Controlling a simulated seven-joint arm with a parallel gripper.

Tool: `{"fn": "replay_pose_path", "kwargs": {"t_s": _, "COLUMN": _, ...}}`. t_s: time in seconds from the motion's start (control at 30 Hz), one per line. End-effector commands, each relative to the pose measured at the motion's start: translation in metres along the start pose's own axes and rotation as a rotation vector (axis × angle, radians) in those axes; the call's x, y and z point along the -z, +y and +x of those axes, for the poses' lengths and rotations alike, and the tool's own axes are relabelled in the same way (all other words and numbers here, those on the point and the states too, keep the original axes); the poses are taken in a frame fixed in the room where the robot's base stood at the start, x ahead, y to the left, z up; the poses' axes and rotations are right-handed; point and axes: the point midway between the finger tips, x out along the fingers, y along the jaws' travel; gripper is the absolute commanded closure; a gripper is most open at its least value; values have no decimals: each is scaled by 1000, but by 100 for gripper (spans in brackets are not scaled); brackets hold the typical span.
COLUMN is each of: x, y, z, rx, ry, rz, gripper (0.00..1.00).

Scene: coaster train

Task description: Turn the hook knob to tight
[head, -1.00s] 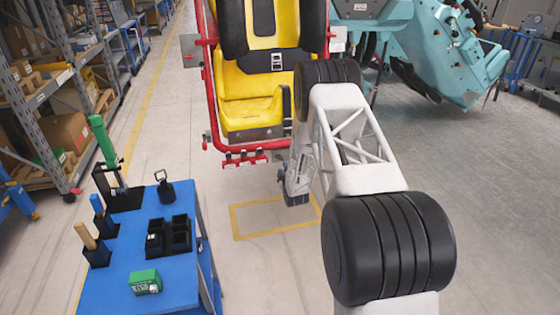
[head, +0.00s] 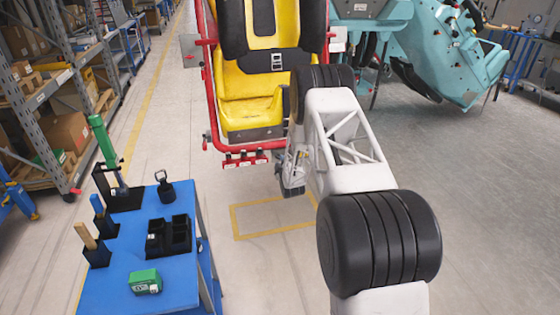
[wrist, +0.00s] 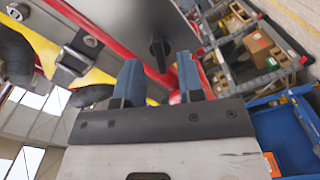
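In the wrist view, a dark knob (wrist: 158,48) stands on a grey plate (wrist: 135,18) beside a red frame tube. I cannot read any tight mark, and I cannot tell how far the knob is turned. My gripper (wrist: 158,62) has its two blue fingers spread apart. The knob shows in the gap between and just beyond the fingertips, with no contact visible. In the head view, the yellow coaster seat (head: 250,105) in its red frame faces me. My arm hides part of its right side, and the fingers and knob cannot be made out there.
A blue cart (head: 110,285) stands at the lower left with a green box (head: 145,282), black bins (head: 168,236) and upright tools. Shelves (head: 60,95) line the left. A teal machine (head: 430,50) is at the upper right. Floor at the right is clear.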

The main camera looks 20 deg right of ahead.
Motion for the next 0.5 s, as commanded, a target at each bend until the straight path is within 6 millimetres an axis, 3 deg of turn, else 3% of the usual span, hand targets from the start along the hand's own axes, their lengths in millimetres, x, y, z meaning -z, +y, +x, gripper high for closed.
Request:
{"fn": "replay_pose_path", "kwargs": {"t_s": 0.2, "x": 0, "y": 0, "z": 18, "rx": 0, "ry": 1, "rz": 0, "gripper": 65}}
{"fn": "replay_pose_path", "kwargs": {"t_s": 0.5, "x": 0, "y": 0, "z": 26, "rx": 1, "ry": 0, "rz": 0, "gripper": 65}}
